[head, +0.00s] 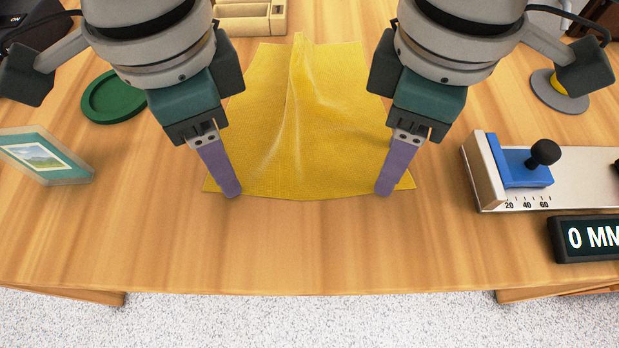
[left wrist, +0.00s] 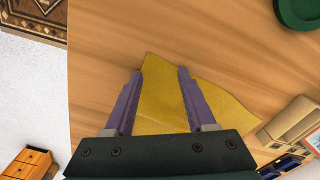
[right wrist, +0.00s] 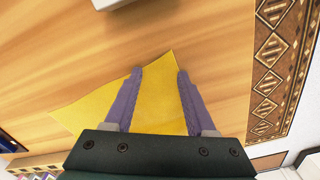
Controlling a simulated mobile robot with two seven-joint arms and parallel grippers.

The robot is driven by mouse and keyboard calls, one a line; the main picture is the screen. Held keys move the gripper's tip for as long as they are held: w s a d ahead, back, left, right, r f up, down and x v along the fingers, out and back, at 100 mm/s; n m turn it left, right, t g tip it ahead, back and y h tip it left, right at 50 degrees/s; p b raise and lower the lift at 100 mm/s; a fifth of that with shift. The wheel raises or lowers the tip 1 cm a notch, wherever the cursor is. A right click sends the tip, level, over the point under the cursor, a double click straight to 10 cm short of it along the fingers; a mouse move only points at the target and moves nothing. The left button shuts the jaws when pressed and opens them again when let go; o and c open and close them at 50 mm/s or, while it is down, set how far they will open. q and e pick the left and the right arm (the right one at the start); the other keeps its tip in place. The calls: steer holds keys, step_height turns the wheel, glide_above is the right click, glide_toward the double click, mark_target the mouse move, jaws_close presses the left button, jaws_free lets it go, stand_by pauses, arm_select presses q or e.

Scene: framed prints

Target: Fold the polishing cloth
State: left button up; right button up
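The yellow polishing cloth (head: 330,150) lies spread on the wooden table, with a raised crease running from its far edge toward the middle. My left gripper (head: 231,192) is at its near left corner, and my right gripper (head: 386,190) is at its near right corner. In the left wrist view, the fingers (left wrist: 160,71) stand apart with cloth (left wrist: 162,110) showing between and below them. In the right wrist view, the fingers (right wrist: 160,70) are also apart over the cloth (right wrist: 155,112). I cannot tell whether the fingertips touch the cloth.
A green round dish (head: 115,97) and a small framed picture (head: 45,157) are at left. A measuring device with a blue slider (head: 520,168) and a black display (head: 588,239) stand at right. A beige tray (head: 250,18) is behind. The table's front strip is clear.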

arm_select(q)
steer(key=c, duration=0.8)
arm_select(e)
steer(key=shift+d, duration=0.1)
steer(key=c, duration=0.8)
arm_select(q)
steer(key=shift+a, duration=0.1)
jaws_close()
arm_select(e)
jaws_close()
arm_select(q)
steer(key=shift+r, duration=0.1)
arm_select(e)
steer(key=shift+r, duration=0.1)
